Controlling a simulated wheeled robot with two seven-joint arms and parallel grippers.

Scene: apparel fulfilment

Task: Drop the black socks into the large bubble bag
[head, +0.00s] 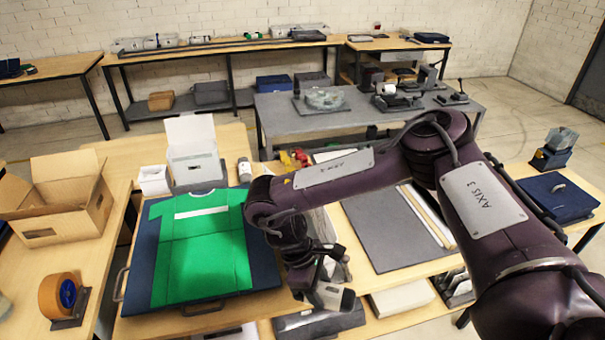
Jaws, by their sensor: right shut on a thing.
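My right arm comes in from the right and crosses the middle of the head view. Its gripper (328,294) points down over the front part of the table, just right of the green shirt. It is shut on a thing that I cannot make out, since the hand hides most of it. A flat dark grey item (318,320) lies just below the gripper; I cannot tell whether it is the socks or a bag. I cannot pick out the black socks or the large bubble bag with certainty. My left gripper is out of view.
A green shirt (205,250) lies on a dark board (262,262) left of the gripper. An open carton (55,210), a tape dispenser (66,297) and a white box (192,150) stand further left. A grey mat (390,235) lies right of the gripper. A grey table (290,118) stands behind.

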